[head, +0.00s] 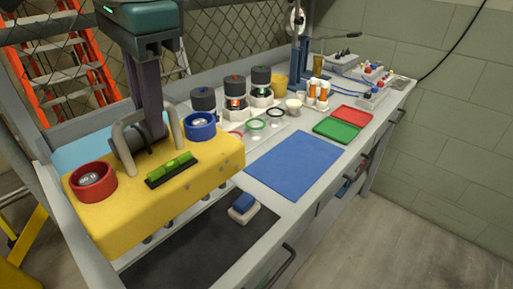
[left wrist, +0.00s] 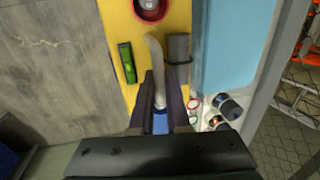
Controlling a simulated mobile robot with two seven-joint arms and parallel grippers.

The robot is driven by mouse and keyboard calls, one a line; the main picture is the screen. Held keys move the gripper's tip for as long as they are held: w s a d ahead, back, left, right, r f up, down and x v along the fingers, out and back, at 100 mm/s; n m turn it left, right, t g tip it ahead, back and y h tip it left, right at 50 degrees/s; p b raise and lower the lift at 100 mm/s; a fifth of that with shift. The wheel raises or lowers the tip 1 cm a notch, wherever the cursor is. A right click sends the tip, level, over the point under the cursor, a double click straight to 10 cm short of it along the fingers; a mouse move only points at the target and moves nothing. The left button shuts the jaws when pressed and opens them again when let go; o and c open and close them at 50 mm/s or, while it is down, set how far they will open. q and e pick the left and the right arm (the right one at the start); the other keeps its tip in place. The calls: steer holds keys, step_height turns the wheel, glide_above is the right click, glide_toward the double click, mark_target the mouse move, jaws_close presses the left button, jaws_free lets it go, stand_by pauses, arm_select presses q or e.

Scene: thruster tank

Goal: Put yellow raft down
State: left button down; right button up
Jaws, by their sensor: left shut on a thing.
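The yellow raft (head: 215,172) is a thick block with a red ring (head: 92,182), a blue ring (head: 200,126), a green level (head: 172,169) and grey tube handles on top. My left gripper (head: 151,134) comes down from above and is shut on a grey handle of the raft. In the left wrist view the fingers (left wrist: 160,92) close around the curved handle, with the yellow top (left wrist: 118,22) beyond. The raft hangs over the dark mat (head: 205,245); small grey parts show under its near edge. The gap below it is hard to judge. My right gripper is not seen.
A blue-and-tan sponge (head: 243,207) lies on the mat, close right of the raft. A blue mat (head: 294,164) is clear. Behind stand several dark-capped jars (head: 261,78), coloured rings and orange vials. Red (head: 351,114) and green (head: 337,130) trays lie farther back. A light-blue surface (head: 82,150) shows behind the raft.

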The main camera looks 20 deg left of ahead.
arm_select(q)
steer(key=s+d+b+x, duration=0.1)
steer(key=d+b+x, duration=0.1)
steer(key=x, duration=1.5)
steer(key=shift+d+f, duration=0.55)
steer(key=shift+f, duration=0.2)
steer(key=shift+s, duration=0.1)
steer(key=c, duration=0.9)
jaws_free()
steer(key=shift+f, duration=0.1)
